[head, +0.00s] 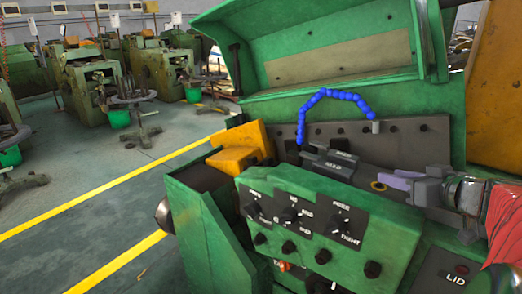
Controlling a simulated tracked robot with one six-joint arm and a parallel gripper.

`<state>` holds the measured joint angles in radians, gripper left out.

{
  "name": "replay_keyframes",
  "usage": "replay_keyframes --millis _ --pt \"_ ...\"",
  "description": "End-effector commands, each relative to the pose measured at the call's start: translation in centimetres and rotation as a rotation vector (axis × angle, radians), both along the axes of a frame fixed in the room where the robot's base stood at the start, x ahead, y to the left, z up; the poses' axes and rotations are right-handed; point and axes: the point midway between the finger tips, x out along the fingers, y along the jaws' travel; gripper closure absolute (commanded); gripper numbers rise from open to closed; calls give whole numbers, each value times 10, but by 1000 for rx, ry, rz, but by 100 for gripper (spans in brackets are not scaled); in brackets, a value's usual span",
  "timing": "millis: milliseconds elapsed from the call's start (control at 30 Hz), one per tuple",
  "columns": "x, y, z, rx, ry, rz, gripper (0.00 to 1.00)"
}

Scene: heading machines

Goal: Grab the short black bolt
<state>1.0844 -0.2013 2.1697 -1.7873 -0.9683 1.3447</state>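Several small dark bolt-like heads sit in a row on the grey back plate (400,140) inside the green machine; one dark head (423,127) is toward its right end. I cannot tell which of these, if any, is the short black bolt. I see no loose bolt that I can make out. My gripper does not show clearly in the head view.
A blue segmented hose (328,94) arches over the back plate. Grey blocks (432,190) and a red cover (504,222) crowd the right. A raised green lid (320,45) stands behind. Open floor (90,180) with yellow lines lies left, with other green machines (85,85) beyond.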

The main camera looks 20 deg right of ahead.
Motion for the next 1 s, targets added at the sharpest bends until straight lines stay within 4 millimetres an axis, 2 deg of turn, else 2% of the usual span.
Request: replay_keyframes --millis 100,533,833,1000 --pt "6 0 -3 1 0 0 71" --pt "11 -1 -5 2 0 -1 71" --pt "44 -4 -20 2 1 0 71" --pt "54 -5 -24 1 0 -1 71"
